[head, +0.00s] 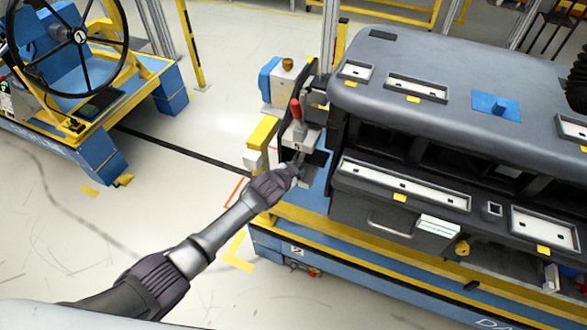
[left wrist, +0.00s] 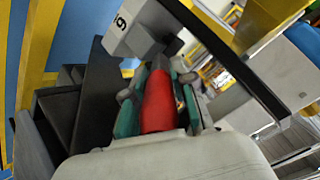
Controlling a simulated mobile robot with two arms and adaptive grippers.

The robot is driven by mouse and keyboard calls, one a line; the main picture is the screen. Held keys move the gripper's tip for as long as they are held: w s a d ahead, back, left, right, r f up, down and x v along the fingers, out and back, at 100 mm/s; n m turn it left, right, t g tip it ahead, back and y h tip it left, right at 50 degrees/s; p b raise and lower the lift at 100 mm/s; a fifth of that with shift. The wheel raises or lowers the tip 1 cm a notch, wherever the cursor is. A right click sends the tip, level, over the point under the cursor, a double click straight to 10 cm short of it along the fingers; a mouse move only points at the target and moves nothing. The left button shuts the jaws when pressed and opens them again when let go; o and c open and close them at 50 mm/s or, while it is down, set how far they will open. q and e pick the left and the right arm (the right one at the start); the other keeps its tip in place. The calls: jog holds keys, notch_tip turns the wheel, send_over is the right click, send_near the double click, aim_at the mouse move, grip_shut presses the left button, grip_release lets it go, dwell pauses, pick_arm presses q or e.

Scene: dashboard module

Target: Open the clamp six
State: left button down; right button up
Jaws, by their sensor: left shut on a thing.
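In the left wrist view a red clamp handle (left wrist: 158,103) lies between the two teal-lined fingers of my left gripper (left wrist: 158,88), which is shut on it. A pale block (left wrist: 130,28) with a dark mark, partly cut off, is just beyond the fingertips. In the head view my left gripper (head: 297,168) is at the left end of the dashboard stand, just below a pale clamp block (head: 301,138). An upright red handle (head: 295,109) shows above that block. I cannot tell whether it is the held one. My right gripper is not in view.
The large grey dashboard module (head: 440,75) stands right of my left gripper on a blue and yellow base (head: 290,240). A yellow-topped post (head: 262,132) and a blue and white unit (head: 272,82) are close by. A steering-wheel stand (head: 75,50) is far left, with open floor between.

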pick_arm(q)
jog(key=c, duration=0.9)
grip_release()
jog(key=shift+c, duration=0.2)
jog(key=v, duration=1.2)
